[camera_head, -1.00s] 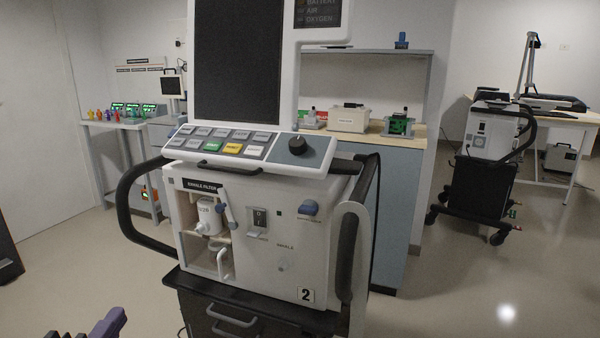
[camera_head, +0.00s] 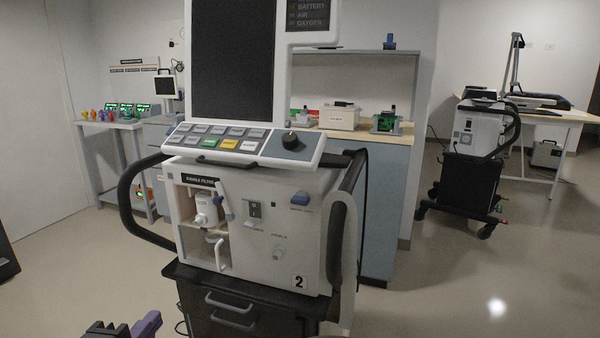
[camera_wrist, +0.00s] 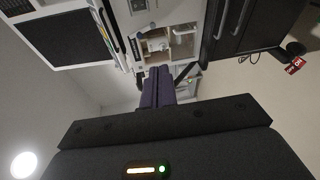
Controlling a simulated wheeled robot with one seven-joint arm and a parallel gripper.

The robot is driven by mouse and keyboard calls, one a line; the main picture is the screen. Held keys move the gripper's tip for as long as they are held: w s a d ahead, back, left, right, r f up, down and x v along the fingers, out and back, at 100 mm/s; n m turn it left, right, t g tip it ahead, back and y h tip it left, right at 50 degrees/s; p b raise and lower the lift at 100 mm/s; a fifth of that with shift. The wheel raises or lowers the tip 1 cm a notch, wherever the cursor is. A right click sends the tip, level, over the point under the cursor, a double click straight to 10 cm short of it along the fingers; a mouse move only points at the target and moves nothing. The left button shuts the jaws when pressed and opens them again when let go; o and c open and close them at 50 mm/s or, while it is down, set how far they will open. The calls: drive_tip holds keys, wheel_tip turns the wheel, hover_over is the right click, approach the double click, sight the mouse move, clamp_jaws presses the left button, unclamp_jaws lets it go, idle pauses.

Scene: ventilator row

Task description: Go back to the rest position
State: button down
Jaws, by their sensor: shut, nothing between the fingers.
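My gripper (camera_wrist: 157,75) shows in the wrist view as purple fingers close together, shut with nothing held. In the head view a purple finger (camera_head: 146,325) and dark parts of it show at the bottom edge, left of the ventilator's cart. The ventilator (camera_head: 285,235), marked 2, stands in the middle with a dark screen (camera_head: 232,60) and a keypad. Its exhale filter bay is open, with a white filter (camera_head: 207,208) inside. The fingers appear apart from the ventilator.
A counter (camera_head: 388,215) with boxes stands behind the ventilator. A second ventilator (camera_head: 478,135) on a black cart stands at the right by a table. A small side table (camera_head: 112,125) with coloured items is at back left.

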drive_tip(key=w+d+f+m+g+h+p, duration=0.1)
drive_tip(key=w+d+f+m+g+h, duration=0.25)
drive_tip(key=d, duration=0.55)
drive_tip(key=w+d+f+m+g+h+p, duration=0.1)
drive_tip(key=w+d+f+g, duration=0.1)
drive_tip(key=d+f+g, duration=0.6)
drive_tip(key=s+d+f+m+g+y+p, duration=0.1)
drive_tip(key=s+d+f+m+y, duration=0.15)
drive_tip(key=d+m, duration=0.6)
drive_tip(key=s+d+f+m+g+y+p, duration=0.15)
drive_tip(key=d+m+y, duration=0.3)
drive_tip(key=d, duration=0.75)
drive_tip(key=w+p+v, duration=0.2)
drive_tip(key=p+v, duration=1)
drive_tip(key=w+a+r+p+v, duration=0.1)
drive_tip(key=w+p+v, duration=0.2)
drive_tip(key=p+v, duration=0.9)
drive_tip(key=w+a+p+v, duration=0.1)
drive_tip(key=w+p+v, duration=0.1)
drive_tip(key=p+v, duration=1)
drive_tip(key=shift+w+r+h+p, duration=0.35)
drive_tip(key=shift+r+p, duration=0.3)
drive_tip(key=shift+p, duration=0.35)
drive_tip(key=shift+a, duration=0.15)
